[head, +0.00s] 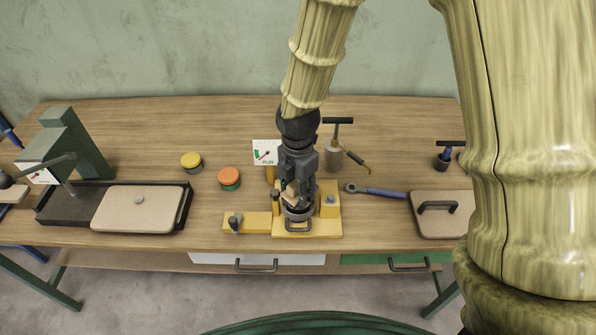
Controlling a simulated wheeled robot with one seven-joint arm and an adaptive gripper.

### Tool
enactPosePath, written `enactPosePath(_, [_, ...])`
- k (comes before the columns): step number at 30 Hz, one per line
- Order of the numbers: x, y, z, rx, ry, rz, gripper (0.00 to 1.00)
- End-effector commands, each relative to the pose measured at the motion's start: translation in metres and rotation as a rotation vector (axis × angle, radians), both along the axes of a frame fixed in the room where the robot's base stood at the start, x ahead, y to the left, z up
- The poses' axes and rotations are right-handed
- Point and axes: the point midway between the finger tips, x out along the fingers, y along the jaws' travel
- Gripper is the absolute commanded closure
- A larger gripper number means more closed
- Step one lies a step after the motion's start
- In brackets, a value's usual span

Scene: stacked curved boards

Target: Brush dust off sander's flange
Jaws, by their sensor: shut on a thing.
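My gripper (296,190) points down over the yellow fixture (325,228) near the middle of the bench. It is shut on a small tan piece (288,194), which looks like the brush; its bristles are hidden. Just below is a round dark and grey part (298,214) seated on the fixture, which looks like the sander's flange. My gripper covers much of it. I cannot tell whether the brush touches it, and no dust can be made out.
A gauge card (265,151) stands behind the fixture. Orange (229,176) and yellow (191,160) lidded tins are to the left. A blue-handled wrench (378,191) lies to the right. A black tray (180,212) with a tan board is further left.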

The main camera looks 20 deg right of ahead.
Motion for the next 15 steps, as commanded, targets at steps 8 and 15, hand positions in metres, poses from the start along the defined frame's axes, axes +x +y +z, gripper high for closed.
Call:
enactPosePath(8, [0.001,0.001,0.031,0.000,-0.002,0.001,0.86])
enactPosePath(15, [0.001,0.001,0.046,0.000,-0.002,0.003,0.86])
